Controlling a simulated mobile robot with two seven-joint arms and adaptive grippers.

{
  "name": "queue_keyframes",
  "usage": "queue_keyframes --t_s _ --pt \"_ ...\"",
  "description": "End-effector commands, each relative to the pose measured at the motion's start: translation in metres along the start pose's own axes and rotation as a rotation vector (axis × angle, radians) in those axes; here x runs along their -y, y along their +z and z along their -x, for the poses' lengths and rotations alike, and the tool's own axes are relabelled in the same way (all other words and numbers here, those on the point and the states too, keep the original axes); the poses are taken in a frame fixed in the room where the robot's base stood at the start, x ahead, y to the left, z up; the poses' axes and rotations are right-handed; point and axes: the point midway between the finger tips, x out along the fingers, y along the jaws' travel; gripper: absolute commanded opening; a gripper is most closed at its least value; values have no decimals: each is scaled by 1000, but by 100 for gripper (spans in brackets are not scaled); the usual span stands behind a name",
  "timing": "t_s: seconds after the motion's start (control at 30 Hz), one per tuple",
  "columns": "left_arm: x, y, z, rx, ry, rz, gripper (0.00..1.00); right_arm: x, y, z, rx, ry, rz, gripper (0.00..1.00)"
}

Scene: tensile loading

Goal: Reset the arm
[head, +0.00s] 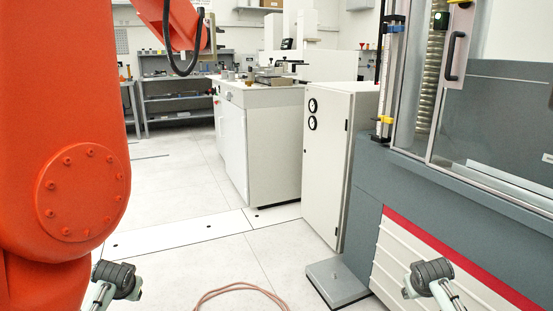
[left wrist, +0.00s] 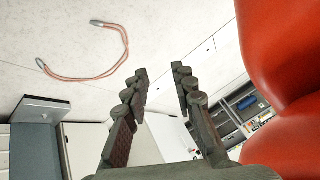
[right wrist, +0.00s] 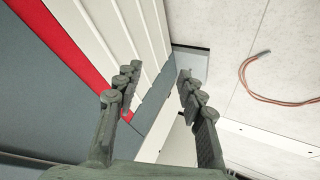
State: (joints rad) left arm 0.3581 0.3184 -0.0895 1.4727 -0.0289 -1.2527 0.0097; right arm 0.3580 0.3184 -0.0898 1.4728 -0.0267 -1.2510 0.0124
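My left gripper (left wrist: 160,88) is open and empty in the left wrist view, its two dark fingers spread apart. In the head view a dark part of my left arm (head: 117,280) shows at the lower left, beside a large orange robot arm (head: 75,130). My right gripper (right wrist: 158,85) is open and empty in the right wrist view. In the head view a dark part of my right arm (head: 432,272) shows at the lower right, in front of the grey testing machine (head: 400,225). The fingertips of both grippers are outside the head view.
The orange arm also fills the right side of the left wrist view (left wrist: 285,60). A white cabinet (head: 325,165) and a grey floor box (head: 337,282) stand beside the machine. A reddish cable (head: 240,288) lies on the floor. The pale floor (head: 180,200) between is otherwise clear.

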Motion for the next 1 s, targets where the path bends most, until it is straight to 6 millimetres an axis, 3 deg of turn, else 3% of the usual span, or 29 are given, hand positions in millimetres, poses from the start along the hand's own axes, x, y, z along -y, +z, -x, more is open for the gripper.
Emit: queue_keyframes --t_s 0.03,0.17,0.27,0.4,0.53,0.7,1.0 --pt "-15 26 -2 19 17 -12 26 14 26 -2 20 -17 12 40" --pt "-51 92 0 66 64 -37 26 51 92 1 66 -62 38 40" --pt "-82 156 12 111 108 -53 26 80 156 12 112 -106 54 40" --pt "-116 245 42 179 169 -65 26 115 246 43 181 -167 67 40" --pt "-135 306 74 232 209 -66 26 133 307 74 234 -207 68 40" --pt "-144 344 99 268 234 -63 26 142 345 99 271 -231 66 40" --pt "-145 350 103 274 237 -63 26 143 350 103 276 -235 65 40"
